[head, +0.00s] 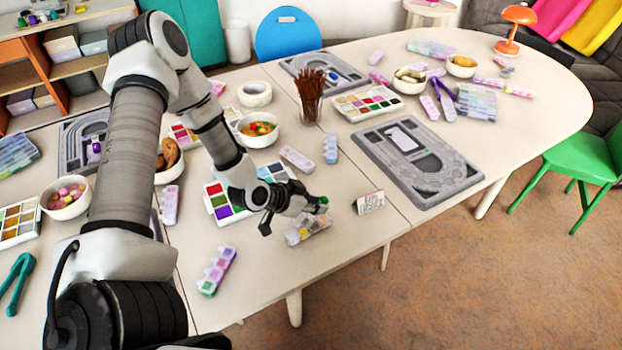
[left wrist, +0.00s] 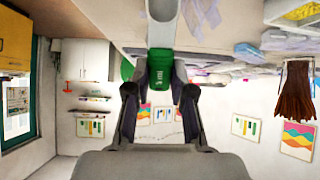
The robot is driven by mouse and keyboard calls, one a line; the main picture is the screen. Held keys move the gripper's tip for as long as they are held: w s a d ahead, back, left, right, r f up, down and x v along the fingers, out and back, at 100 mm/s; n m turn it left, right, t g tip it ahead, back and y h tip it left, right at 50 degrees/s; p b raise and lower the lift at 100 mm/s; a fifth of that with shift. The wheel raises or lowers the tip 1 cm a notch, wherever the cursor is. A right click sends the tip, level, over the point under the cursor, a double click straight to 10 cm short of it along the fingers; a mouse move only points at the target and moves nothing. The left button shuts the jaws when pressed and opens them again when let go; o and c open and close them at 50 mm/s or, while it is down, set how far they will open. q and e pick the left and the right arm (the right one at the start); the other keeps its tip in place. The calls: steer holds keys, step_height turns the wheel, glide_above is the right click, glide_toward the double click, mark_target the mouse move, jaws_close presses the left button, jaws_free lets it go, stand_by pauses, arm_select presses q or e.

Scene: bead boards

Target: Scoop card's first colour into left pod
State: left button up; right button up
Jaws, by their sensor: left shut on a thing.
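My left gripper (head: 316,203) is shut on a small green thing, likely a scoop (head: 323,200), above the table's front edge. A clear pod strip with coloured contents (head: 308,230) lies just below the gripper. Another pod strip (head: 218,270) lies to the left. I cannot tell which is the left pod. My right gripper is not in view.
A grey bead board (head: 465,176) lies right of the card. A paint-like bead tray (head: 218,212) lies under my left arm. The table's front edge is close.

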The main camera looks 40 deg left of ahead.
mark_target(327, 215)
arm_select(q)
steer(key=g, duration=0.1)
steer(key=w+f+g+y, duration=0.1)
steer(key=g, duration=0.1)
steer(key=w+d+f+g, duration=0.1)
steer(key=shift+w+y, duration=0.25)
steer(key=shift+y, duration=0.15)
steer(key=f+g+b, duration=0.1)
steer(key=b, duration=0.2)
steer(key=w+g+b, duration=0.1)
steer(key=b, duration=0.2)
steer(key=shift+w+d+f+g+y, duration=0.1)
steer(key=shift+f+g+y, duration=0.3)
steer(key=shift+g, duration=0.8)
steer(key=r+p, duration=0.2)
steer(key=w+r, duration=0.1)
steer(key=r, duration=0.1)
steer(key=shift+d+p, duration=0.25)
steer(key=shift+p, duration=0.15)
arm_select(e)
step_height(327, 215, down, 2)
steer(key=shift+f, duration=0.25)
